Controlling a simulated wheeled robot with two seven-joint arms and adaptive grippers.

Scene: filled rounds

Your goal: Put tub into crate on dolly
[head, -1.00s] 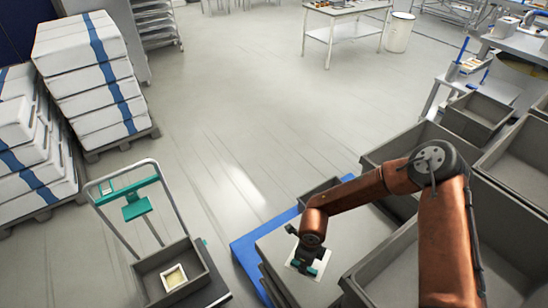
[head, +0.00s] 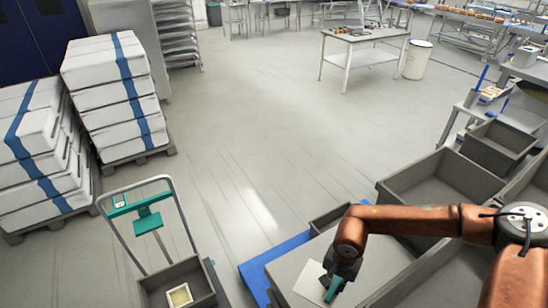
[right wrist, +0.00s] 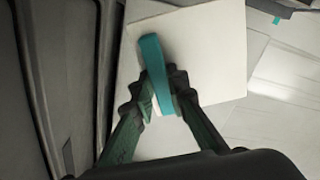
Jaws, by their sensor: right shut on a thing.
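My right gripper (head: 335,286) is shut on a teal strip (right wrist: 154,72) that lies across a white, flat-topped square thing (right wrist: 205,40), which looks like the tub. In the head view this white top (head: 310,284) shows beside the gripper, over a grey flat surface (head: 290,262); I cannot tell whether it touches that surface. Its sides are hidden. The grey crate (head: 206,271) stands on the dolly, whose frame (head: 111,229) rises behind it at the lower left. A small pale square tub (head: 179,295) is in that crate. My left gripper is not in view.
Grey crates (head: 440,180) stand at the right around my arm. A blue base (head: 255,275) shows at the grey surface's left edge. Stacked white boxes (head: 110,90) are at the left. Open floor (head: 240,150) lies in the middle, with a table (head: 362,38) beyond.

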